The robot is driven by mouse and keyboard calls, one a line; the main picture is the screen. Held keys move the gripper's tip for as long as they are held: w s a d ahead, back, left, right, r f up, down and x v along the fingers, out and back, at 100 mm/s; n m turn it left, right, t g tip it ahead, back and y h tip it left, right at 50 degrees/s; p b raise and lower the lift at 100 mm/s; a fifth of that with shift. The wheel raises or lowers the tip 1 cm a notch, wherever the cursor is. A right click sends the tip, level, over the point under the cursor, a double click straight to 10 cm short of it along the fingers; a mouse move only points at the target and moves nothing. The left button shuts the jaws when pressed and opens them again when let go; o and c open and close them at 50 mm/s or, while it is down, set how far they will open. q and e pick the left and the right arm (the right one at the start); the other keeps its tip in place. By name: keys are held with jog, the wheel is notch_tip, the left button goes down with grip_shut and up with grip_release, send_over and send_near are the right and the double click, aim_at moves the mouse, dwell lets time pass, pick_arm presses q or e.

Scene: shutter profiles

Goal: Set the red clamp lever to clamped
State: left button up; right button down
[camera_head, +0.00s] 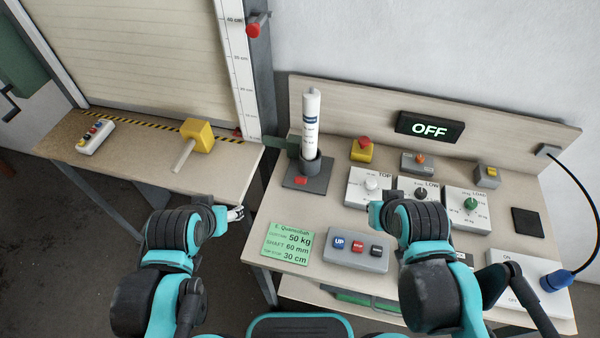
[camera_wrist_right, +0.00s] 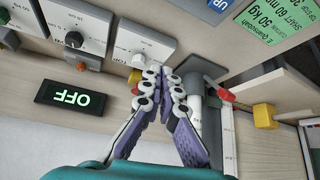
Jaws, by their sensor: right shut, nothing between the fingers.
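A red lever-like part (camera_head: 253,29) sits high on the dark post beside the shutter scale in the head view. A red handle (camera_wrist_right: 221,96) shows beside that stand in the right wrist view; I cannot tell which red part is the clamp lever. My right gripper (camera_wrist_right: 167,76) is shut and empty, its fingertips in front of the stand and the white-topped box in that view. My left gripper (camera_head: 236,213) is off the left table's front edge, away from the red parts; its jaws are too small to read.
The white tube (camera_head: 311,125) stands upright as an obstacle.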

jog(key=w+a+r+g+p, duration=0.2)
jog(key=w+a+r+p, duration=0.15)
jog(key=r, duration=0.25)
jog(key=r+m+g+p, duration=0.25)
jog(key=g+p, duration=0.35)
jog(key=p, duration=0.7)
send_over(303, 179)
jog(key=w, duration=0.3)
jog(key=f, duration=0.1)
jog(key=shift+w+m, duration=0.2)
jog(key=shift+m, duration=0.05)
jog(key=f, duration=0.6)
jog(key=f+b, duration=0.1)
jog(key=f, duration=0.3)
jog(key=shift+s+a, duration=0.15)
jog(key=shift+s, duration=0.25)
